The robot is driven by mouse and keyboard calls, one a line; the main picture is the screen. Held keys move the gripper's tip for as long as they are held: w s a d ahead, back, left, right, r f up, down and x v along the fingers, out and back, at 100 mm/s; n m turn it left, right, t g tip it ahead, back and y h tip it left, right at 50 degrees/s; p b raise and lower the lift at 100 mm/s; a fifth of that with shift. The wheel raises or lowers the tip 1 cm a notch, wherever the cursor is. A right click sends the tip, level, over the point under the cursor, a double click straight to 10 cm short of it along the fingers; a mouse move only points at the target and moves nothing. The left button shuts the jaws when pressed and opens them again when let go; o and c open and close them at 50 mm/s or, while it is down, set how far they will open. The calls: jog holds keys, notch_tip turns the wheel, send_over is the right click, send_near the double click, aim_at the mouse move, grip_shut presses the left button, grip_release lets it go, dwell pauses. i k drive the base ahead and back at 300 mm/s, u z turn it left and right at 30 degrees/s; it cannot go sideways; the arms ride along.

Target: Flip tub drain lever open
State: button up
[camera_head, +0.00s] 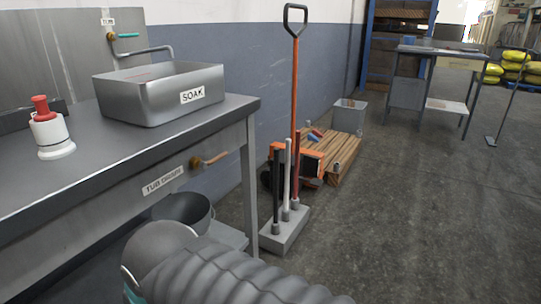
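A small valve with an orange-brown lever (212,159) sits on the front of the steel bench, just right of a label (163,181) that seems to read "TUB DRAIN". The lever points to the right and slightly up. Above it, a grey metal tub (130,102) marked "SOAK" stands on the bench top; most of its inside is hidden. My arm crosses the bottom of the view, in front of and below the lever. My gripper is out of view.
The steel bench (60,167) fills the left. A dark bucket (183,209) is below the lever. A grey stand (286,231) with upright handles is to the right, before a wooden pallet (340,147). Another tap (123,35) is on the wall.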

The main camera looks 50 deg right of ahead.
aim_at(203, 165)
jog(key=z, duration=0.7)
jog(key=i, duration=0.3)
jog(key=u, duration=1.05)
jog(key=k, duration=0.45)
jog(key=z, duration=1.35)
